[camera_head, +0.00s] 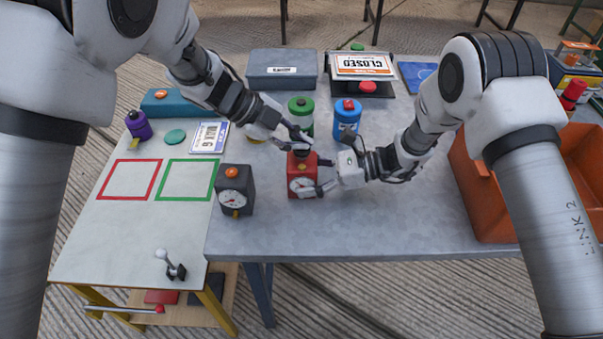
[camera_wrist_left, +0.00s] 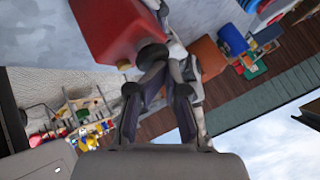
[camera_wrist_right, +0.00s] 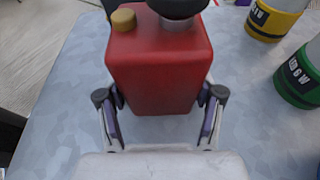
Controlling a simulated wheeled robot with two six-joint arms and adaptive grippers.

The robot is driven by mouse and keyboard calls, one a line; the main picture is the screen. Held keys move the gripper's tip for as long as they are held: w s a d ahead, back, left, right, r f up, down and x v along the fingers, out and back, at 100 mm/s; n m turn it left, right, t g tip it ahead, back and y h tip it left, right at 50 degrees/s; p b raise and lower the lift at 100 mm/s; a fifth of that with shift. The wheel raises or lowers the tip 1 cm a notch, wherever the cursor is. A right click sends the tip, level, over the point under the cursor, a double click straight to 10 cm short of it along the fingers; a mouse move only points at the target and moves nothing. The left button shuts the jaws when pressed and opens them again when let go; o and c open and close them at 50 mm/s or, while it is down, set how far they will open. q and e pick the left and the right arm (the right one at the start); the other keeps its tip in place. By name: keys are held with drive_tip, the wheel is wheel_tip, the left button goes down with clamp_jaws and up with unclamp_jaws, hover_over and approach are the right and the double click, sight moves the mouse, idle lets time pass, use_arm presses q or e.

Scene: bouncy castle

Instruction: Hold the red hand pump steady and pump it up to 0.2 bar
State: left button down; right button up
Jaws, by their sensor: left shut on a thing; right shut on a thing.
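The red hand pump (camera_head: 300,163) stands on the grey table, with a round dial on its front and a dark knob on top. In the left wrist view its red body (camera_wrist_left: 110,35) shows at the top, with the dark knob (camera_wrist_left: 152,56) between my fingers. My left gripper (camera_head: 303,143) is shut on that knob from above. My right gripper (camera_head: 314,176) is shut on the pump's body from the right side. In the right wrist view the body (camera_wrist_right: 165,75) sits between its fingers, with a brass cap (camera_wrist_right: 123,19) on top. The dial reading is too small to tell.
A black gauge box (camera_head: 236,188) stands left of the pump. Green (camera_head: 301,112) and blue (camera_head: 347,116) canisters stand behind. An orange crate (camera_head: 480,185) is at the right. The front table strip is clear.

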use_arm(q)
drive_tip(key=shift+s+a+f, duration=0.1)
drive_tip(key=shift+s+f, duration=0.05)
drive_tip(key=shift+f, duration=0.6)
drive_tip(key=shift+r, duration=0.1)
drive_tip(key=shift+w+r, duration=0.15)
drive_tip(key=shift+r, duration=1.45)
drive_tip(key=shift+w+r, duration=0.15)
drive_tip(key=shift+r, duration=1.45)
drive_tip(key=shift+w, duration=0.1)
